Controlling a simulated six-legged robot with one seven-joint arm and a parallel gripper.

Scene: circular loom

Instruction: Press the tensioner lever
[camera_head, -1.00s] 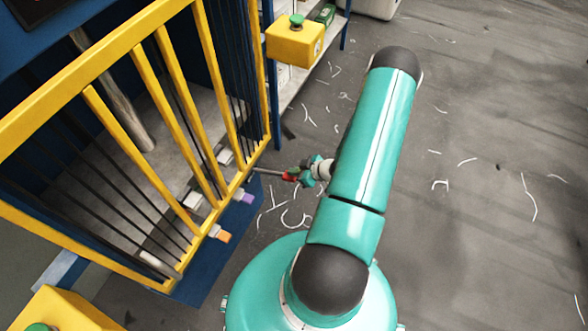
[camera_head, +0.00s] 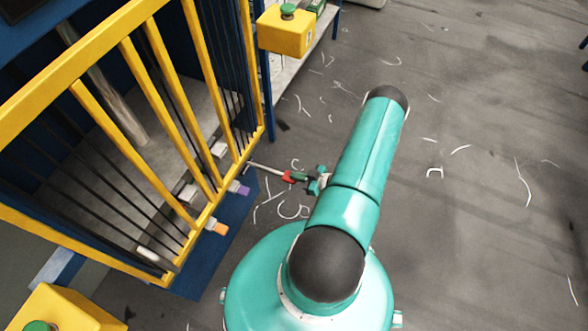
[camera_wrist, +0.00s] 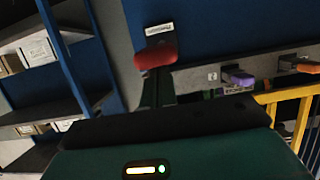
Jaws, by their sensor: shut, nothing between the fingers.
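A lever with a red handle (camera_head: 288,176) sticks out from the loom's blue side on a thin light rod. In the wrist view the red handle (camera_wrist: 156,55) is just beyond my fingertips, under a small white label (camera_wrist: 159,29) whose print is blurred. My gripper (camera_head: 302,178) is shut and empty, lined up with the handle's outer end. The dark green fingers (camera_wrist: 158,88) also show in the wrist view, right below the handle. I cannot tell whether they touch it.
A purple lever (camera_head: 240,188) and an orange lever (camera_head: 216,227) stand beside it along the loom's lower edge. The yellow barred guard (camera_head: 102,51) is at left. A yellow box with a green button (camera_head: 287,33) is behind. Open floor lies to the right.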

